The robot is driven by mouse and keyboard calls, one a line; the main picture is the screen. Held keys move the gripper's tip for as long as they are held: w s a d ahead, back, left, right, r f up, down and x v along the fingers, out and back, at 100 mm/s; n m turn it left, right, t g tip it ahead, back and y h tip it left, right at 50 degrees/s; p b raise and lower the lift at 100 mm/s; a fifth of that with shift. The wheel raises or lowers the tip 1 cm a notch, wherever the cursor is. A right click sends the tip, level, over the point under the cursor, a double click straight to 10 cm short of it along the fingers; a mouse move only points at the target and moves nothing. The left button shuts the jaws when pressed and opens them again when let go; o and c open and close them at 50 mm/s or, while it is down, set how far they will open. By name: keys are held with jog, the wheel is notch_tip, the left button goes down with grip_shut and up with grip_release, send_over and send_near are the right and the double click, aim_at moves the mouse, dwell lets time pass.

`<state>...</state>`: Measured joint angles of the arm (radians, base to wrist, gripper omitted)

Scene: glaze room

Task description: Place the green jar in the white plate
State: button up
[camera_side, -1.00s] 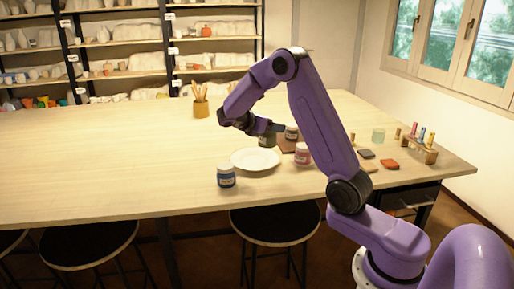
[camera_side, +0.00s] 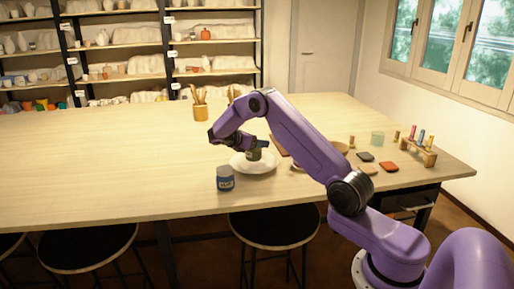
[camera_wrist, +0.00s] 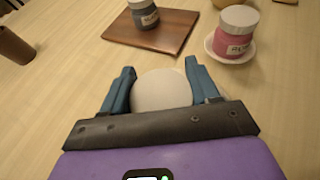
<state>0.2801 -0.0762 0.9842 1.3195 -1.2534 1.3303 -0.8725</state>
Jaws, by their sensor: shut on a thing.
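The green jar (camera_side: 254,154) appears small and dark green in the side view, upright over the middle of the white plate (camera_side: 268,169). I cannot tell whether its base touches the plate. My gripper (camera_side: 257,144) is shut on the jar from above and behind. In the wrist view the two blue fingers of my gripper (camera_wrist: 160,88) flank a pale round top, which looks like the jar's lid (camera_wrist: 162,92).
A blue jar (camera_side: 225,179) stands just left of and in front of the plate. In the wrist view, a dark jar (camera_wrist: 144,15) stands on a brown board (camera_wrist: 178,33), and a pink jar (camera_wrist: 236,32) on a small saucer (camera_wrist: 210,46). The table's left side is clear.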

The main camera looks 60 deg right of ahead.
jog(key=shift+f, duration=1.15)
jog(key=shift+f, duration=0.1)
jog(key=o, duration=1.2)
jog(key=shift+o, duration=0.2)
